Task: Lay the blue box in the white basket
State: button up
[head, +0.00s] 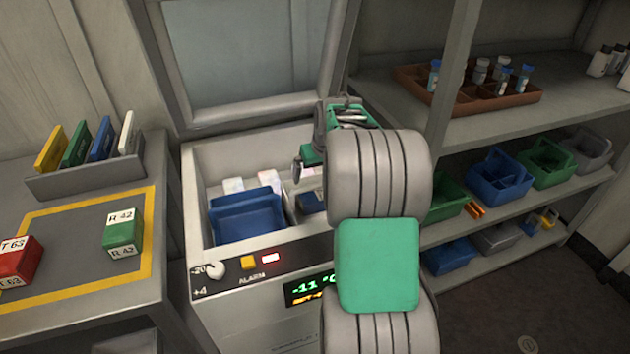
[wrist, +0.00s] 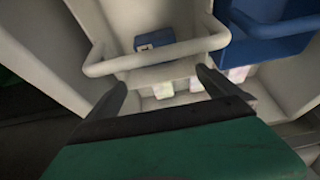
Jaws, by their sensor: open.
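The white basket (wrist: 105,25) sits inside the open chest freezer; in the head view its visible part (head: 292,188) is right of a blue basket, and my arm hides the rest. The blue box (wrist: 155,42), with a small pale label, lies inside the white basket on its floor. It also shows partly in the head view (head: 311,203). My gripper (wrist: 163,84) is open and empty, its fingers apart near the white basket's handle. In the head view my gripper (head: 303,172) hangs above the white basket; whether it touches the handle I cannot tell.
The blue basket (head: 246,218) stands beside the white one, with pale packets (head: 233,185) behind it. The freezer lid (head: 250,55) is raised. A bench with a green box (head: 123,232) and a red box (head: 20,260) is left; shelves with bins (head: 497,180) are right.

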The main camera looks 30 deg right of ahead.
jog(key=v, duration=0.5)
jog(key=shift+r, duration=0.1)
jog(key=s+a+r+n+p, duration=0.1)
jog(key=s+a+r+p, duration=0.3)
jog(key=a, duration=0.4)
jog(key=s+a+r+p, duration=0.2)
jog(key=a+r+p, duration=0.25)
jog(key=a, duration=0.35)
jog(key=s+a+r+n+p, duration=0.1)
jog(key=s+a+p, duration=0.1)
jog(key=s+a, duration=0.3)
jog(key=s+a+r+n+g+y+p, duration=0.1)
jog(key=s+a+r+p, duration=0.1)
jog(key=s+a, duration=0.4)
jog(key=s+p, duration=0.1)
jog(key=s, duration=0.1)
jog(key=shift+s+a, duration=0.2)
jog(key=shift+s, duration=0.1)
jog(key=shift+r, duration=0.2)
jog(key=shift+c, duration=0.2)
